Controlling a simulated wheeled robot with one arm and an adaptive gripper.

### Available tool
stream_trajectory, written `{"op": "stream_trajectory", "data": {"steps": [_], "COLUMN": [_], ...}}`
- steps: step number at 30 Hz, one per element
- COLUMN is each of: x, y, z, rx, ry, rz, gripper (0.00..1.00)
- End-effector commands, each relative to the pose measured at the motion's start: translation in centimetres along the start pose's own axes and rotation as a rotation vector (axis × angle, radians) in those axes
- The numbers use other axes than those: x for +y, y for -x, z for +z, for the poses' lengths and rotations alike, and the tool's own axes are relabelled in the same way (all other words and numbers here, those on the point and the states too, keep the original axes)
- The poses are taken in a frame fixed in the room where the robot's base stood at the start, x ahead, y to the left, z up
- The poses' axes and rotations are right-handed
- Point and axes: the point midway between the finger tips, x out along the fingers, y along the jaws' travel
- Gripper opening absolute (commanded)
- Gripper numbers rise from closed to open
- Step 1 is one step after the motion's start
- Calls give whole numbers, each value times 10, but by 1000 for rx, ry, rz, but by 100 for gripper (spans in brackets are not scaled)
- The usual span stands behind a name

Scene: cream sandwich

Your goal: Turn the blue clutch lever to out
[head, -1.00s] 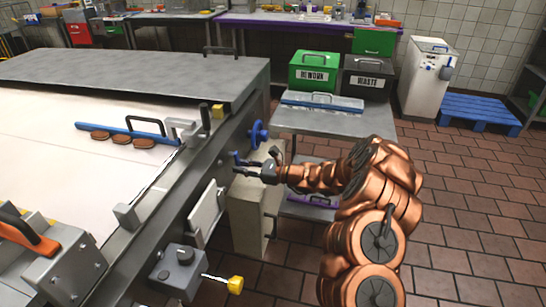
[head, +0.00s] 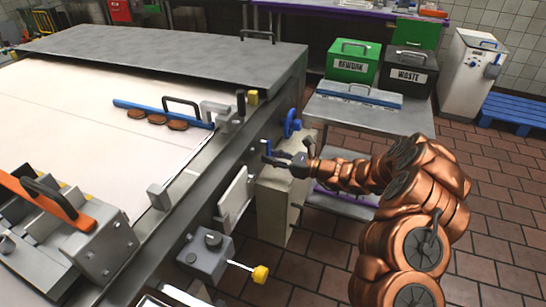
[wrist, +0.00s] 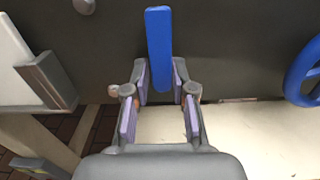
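The blue clutch lever (wrist: 159,45) stands upright in the wrist view, against the dark side of the machine. Its lower end lies between the two fingers of my gripper (wrist: 160,108). The fingers are apart, with a gap on each side of the lever, so my gripper is open around its lower end. In the head view the lever (head: 266,147) is a small blue piece at the tip of my gripper (head: 278,158), beside the machine's side. Any marks for the lever's positions are not visible.
A blue handwheel (head: 291,123) is right of the lever. A white panel (head: 234,196) and a grey box with a yellow knob (head: 260,273) are on the machine's near side. A grey side table (head: 365,118) holds the green rework bin (head: 352,63) and the waste bin (head: 408,72).

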Motion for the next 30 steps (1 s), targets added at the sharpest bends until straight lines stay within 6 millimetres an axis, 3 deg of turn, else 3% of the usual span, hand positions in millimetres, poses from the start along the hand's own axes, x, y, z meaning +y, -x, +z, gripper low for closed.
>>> {"op": "stream_trajectory", "data": {"steps": [5,17,30], "x": [-1,-2,-2], "y": [1,7,77], "z": [0,0,-1], "rx": [0,0,2], "ry": [1,1,2], "rz": [-2,-4,-7], "gripper": [46,46,46]}}
